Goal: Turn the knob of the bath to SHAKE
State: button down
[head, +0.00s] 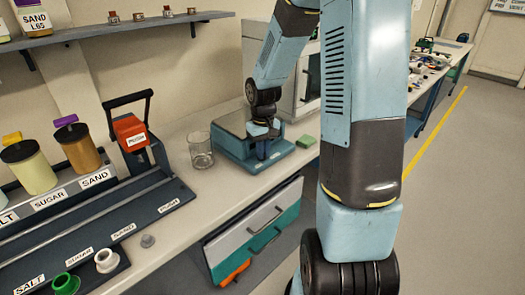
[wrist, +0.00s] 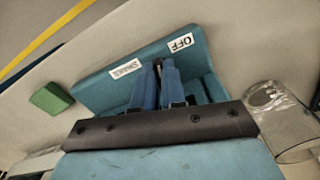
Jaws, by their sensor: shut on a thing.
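The bath (head: 232,148) is a teal box with a grey top on the bench, and my gripper (head: 262,148) reaches down at its front. In the wrist view the bath's teal panel (wrist: 98,88) carries an OFF label (wrist: 181,43) and a label that seems to read SHAKE (wrist: 125,68). The blue fingers of my gripper (wrist: 160,72) are close together at the panel, between and just below the two labels. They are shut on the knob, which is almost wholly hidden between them. I cannot tell where the knob points.
A clear glass beaker (head: 200,150) stands just left of the bath; it also shows in the wrist view (wrist: 275,115). A green block (head: 307,141) lies at its right. Drawers (head: 255,232) hang below the bench.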

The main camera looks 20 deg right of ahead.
jog(key=n, duration=0.5)
jog(key=shift+w+d+n, duration=0.1)
jog(key=shift+d+n, duration=0.05)
jog(key=shift+n, duration=0.15)
jog(key=n, duration=0.5)
jog(key=shift+w+d, duration=0.15)
jog(key=shift+n, duration=0.4)
jog(key=c, duration=1.2)
grip_release()
notch_tip(320, 180, up, 14)
jog(key=shift+f, duration=0.15)
